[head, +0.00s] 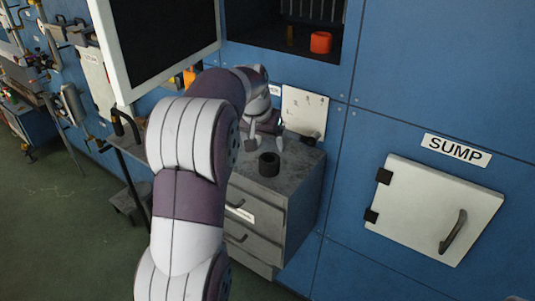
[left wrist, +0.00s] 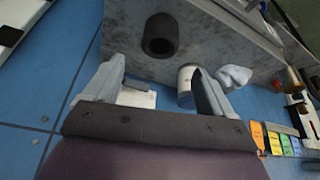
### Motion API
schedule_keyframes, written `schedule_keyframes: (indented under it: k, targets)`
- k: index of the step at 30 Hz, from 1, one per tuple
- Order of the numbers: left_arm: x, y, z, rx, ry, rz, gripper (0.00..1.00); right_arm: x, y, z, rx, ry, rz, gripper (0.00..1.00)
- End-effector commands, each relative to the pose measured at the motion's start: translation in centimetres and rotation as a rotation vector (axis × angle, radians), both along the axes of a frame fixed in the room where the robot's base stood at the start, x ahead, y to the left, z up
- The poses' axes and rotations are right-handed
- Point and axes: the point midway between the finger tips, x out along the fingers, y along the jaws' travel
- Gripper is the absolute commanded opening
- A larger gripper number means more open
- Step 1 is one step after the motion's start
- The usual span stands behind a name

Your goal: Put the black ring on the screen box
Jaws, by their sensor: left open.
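The black ring (head: 269,164), a short thick cylinder with a hole, stands on the grey cabinet top (head: 298,160). My left gripper (head: 265,143) is open and empty just behind the ring, pointing down toward the cabinet top. In the left wrist view the ring (left wrist: 160,36) shows beyond the open fingers (left wrist: 155,85), apart from them. No thing is labelled as the screen box; a dark wall recess with bars (head: 315,10) at the top may be it, but I cannot tell. My right gripper is not in view.
An orange ring-like thing (head: 321,42) sits in the recess. A white-framed dark panel (head: 155,45) juts out at upper left. A white plate (head: 304,110) stands behind the cabinet top. The SUMP door (head: 430,208) is shut at right. Pipes and valves line the left.

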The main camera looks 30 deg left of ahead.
Motion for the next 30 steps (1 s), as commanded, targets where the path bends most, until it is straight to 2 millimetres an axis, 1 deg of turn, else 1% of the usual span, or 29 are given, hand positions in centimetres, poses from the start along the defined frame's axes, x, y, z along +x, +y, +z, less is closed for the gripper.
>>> schedule_keyframes:
  k: [1,3,6,8,10,11,12,13,14,15,16,17,18,21,22,24,30]
  targets:
    - [-0.2,0.0,0.7,0.001,-0.003,0.000,0.85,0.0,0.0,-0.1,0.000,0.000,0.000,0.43]
    - [-0.6,-0.1,1.4,0.000,0.000,0.000,0.85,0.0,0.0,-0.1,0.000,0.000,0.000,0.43]
    - [-0.8,-0.1,1.9,0.000,0.001,0.000,0.85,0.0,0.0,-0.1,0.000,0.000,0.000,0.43]
    - [-1.0,-0.4,1.8,-0.002,0.005,-0.003,0.85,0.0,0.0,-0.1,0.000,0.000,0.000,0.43]
    - [-1.9,-2.1,0.4,-0.008,0.028,-0.019,0.85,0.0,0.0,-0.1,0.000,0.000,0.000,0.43]
    - [-2.7,-3.4,-0.6,-0.012,0.043,-0.030,0.85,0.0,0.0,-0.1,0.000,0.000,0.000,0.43]
    - [-4.3,-5.4,-2.4,-0.018,0.073,-0.050,0.85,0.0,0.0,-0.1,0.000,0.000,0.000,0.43]
    - [-5.9,-7.1,-3.9,-0.020,0.096,-0.067,0.85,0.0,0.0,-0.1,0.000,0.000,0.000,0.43]
    - [-7.7,-8.8,-5.3,-0.023,0.119,-0.084,0.85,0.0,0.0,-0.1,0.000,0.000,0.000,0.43]
    - [-10.2,-10.7,-7.2,-0.024,0.148,-0.107,0.85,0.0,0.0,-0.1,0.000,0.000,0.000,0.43]
    - [-12.2,-12.0,-8.5,-0.025,0.170,-0.124,0.85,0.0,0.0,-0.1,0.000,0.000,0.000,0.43]
    - [-14.2,-13.1,-9.7,-0.024,0.189,-0.141,0.85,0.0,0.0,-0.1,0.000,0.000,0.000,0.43]
    - [-16.7,-14.3,-11.0,-0.023,0.213,-0.159,0.85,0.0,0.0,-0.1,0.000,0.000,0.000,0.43]
    - [-21.5,-15.9,-13.2,-0.020,0.254,-0.193,0.85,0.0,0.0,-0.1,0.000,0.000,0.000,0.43]
    - [-22.4,-16.1,-13.6,-0.019,0.262,-0.200,0.85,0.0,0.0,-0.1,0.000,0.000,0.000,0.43]
    - [-23.5,-16.4,-14.1,-0.018,0.271,-0.206,0.85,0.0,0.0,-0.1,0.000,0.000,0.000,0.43]
    - [-23.7,-16.4,-14.2,-0.018,0.274,-0.205,0.85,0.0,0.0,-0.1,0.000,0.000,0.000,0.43]
